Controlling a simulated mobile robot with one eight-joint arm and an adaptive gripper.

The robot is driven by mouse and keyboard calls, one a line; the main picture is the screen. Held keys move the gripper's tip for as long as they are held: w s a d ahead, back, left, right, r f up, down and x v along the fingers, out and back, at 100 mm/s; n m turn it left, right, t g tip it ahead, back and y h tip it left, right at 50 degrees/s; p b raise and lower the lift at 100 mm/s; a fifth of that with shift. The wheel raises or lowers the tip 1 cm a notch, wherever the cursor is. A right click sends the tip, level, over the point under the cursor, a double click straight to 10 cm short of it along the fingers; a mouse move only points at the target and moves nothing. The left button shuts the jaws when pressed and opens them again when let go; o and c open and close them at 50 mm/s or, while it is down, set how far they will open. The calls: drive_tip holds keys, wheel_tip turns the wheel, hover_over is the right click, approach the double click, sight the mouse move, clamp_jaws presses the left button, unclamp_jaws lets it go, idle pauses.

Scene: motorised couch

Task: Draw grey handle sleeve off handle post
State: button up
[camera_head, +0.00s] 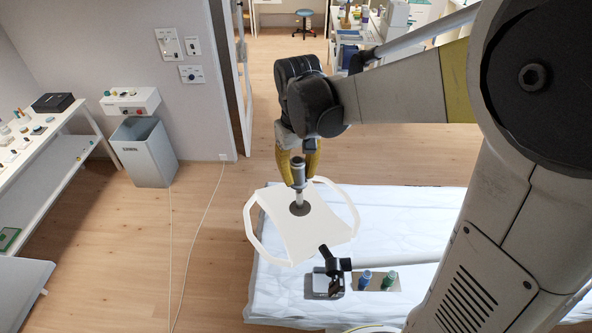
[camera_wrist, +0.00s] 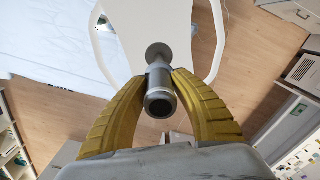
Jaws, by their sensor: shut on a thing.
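The grey handle sleeve (camera_wrist: 160,92) is a short cylinder with an open dark end facing the wrist camera. My gripper (camera_wrist: 160,82) has its two yellow fingers closed on either side of it. In the head view my gripper (camera_head: 298,160) comes down from above onto the sleeve (camera_head: 298,174). A narrower pale post (camera_head: 299,196) shows below the sleeve and stands on a dark round base (camera_head: 299,208) on a white panel. The round base also shows in the wrist view (camera_wrist: 158,52). How much of the post is inside the sleeve is hidden.
The white panel (camera_head: 322,232) with side rails is at the end of the white-covered couch (camera_head: 420,212). A dark jointed bracket (camera_head: 332,262) and two small bottles (camera_head: 377,281) are nearby. A grey bin (camera_head: 145,152) and a side table (camera_head: 42,150) stand left. Floor between is clear apart from cables.

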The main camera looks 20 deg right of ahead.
sight(299, 161)
wheel_tip(299, 161, up, 7)
drive_tip(key=p, duration=0.4)
drive_tip(key=shift+f, duration=0.1)
